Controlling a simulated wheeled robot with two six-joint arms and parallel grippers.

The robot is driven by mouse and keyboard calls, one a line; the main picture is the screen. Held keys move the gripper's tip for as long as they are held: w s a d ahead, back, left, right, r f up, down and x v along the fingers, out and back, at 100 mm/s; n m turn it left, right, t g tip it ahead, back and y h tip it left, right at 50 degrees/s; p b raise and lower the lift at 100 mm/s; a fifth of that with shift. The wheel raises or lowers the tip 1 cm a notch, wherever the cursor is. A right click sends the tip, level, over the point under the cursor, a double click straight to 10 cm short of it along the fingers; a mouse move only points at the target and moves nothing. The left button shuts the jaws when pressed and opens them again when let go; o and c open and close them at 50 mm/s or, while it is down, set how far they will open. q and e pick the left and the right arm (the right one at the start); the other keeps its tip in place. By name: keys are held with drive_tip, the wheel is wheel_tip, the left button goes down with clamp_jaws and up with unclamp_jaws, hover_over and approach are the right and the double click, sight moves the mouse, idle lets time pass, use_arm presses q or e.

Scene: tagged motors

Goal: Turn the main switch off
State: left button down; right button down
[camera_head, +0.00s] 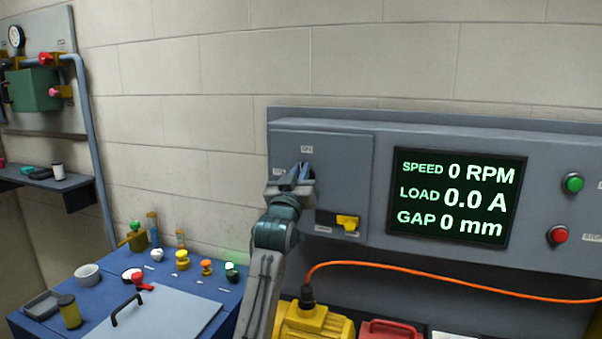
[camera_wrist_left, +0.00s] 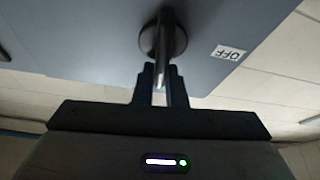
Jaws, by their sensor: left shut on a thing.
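The main switch is a dark rotary knob with a flat handle, seen in the left wrist view (camera_wrist_left: 165,38) on a grey panel face. An OFF label (camera_wrist_left: 228,53) is to the right of the knob there. In the head view my left gripper (camera_head: 300,176) is at the grey cabinet (camera_head: 345,150), below the ON label (camera_head: 306,149), and hides most of the knob. The left wrist view shows its two fingers (camera_wrist_left: 161,85) shut on the end of the handle. My right gripper is not in view.
A yellow switch (camera_head: 347,222) sits just right of my left arm. A display (camera_head: 457,197) reads 0 RPM, 0.0 A and 0 mm. Green (camera_head: 573,183) and red (camera_head: 558,235) buttons are farther right. A blue bench (camera_head: 45,328) with small items is lower left.

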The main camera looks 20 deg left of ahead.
use_arm(q)
drive_tip(key=shift+a+f+n+g+y+b, duration=0.35)
drive_tip(key=shift+n+g+y+b, duration=0.7)
drive_tip(key=shift+n, duration=2.3)
drive_tip(key=shift+a+f+n+g+y+b, duration=0.3)
drive_tip(key=shift+n+g+y+b, duration=0.8)
drive_tip(key=shift+n, duration=2.2)
drive_tip(key=shift+a+f+n+g+y+b, duration=0.15)
drive_tip(key=shift+f+n+g+y+b, duration=0.85)
drive_tip(key=shift+n, duration=2.35)
drive_tip(key=shift+r+t+h+b, duration=0.25)
drive_tip(key=shift+r+h+b, duration=0.1)
drive_tip(key=shift+r, duration=0.15)
drive_tip(key=c, duration=1.5)
unclamp_jaws()
drive_tip(key=shift+d+r, duration=0.1)
drive_tip(key=shift+w, duration=0.15)
